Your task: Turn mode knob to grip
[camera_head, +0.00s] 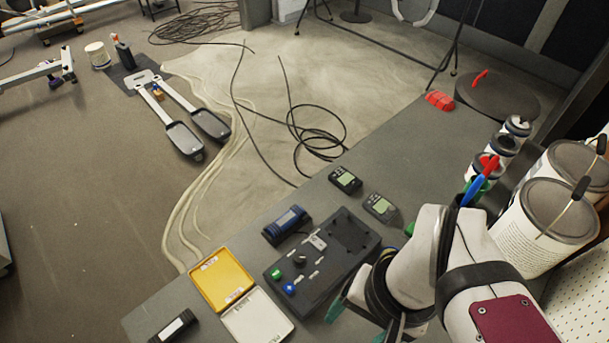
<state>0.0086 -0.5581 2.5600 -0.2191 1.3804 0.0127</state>
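A dark control box (340,235) lies on the grey bench. Its top carries a green knob (276,273), a black knob (299,261), a blue knob (289,289) and small pale labels too small to read. I cannot tell which knob is the mode knob or where it points. My gripper (358,325) is at the lower right of the box, at the bottom of the picture. Its teal-tipped fingers look spread apart, with nothing seen between them. It appears clear of the knobs. My arm hides part of the box's right side.
An open yellow-and-white case (222,281) lies left of the box. A blue device (286,225) and two handheld meters (345,180) (381,207) lie behind it. Large paint cans (545,215) and smaller cans stand at the right. A black device (174,327) lies at the front left.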

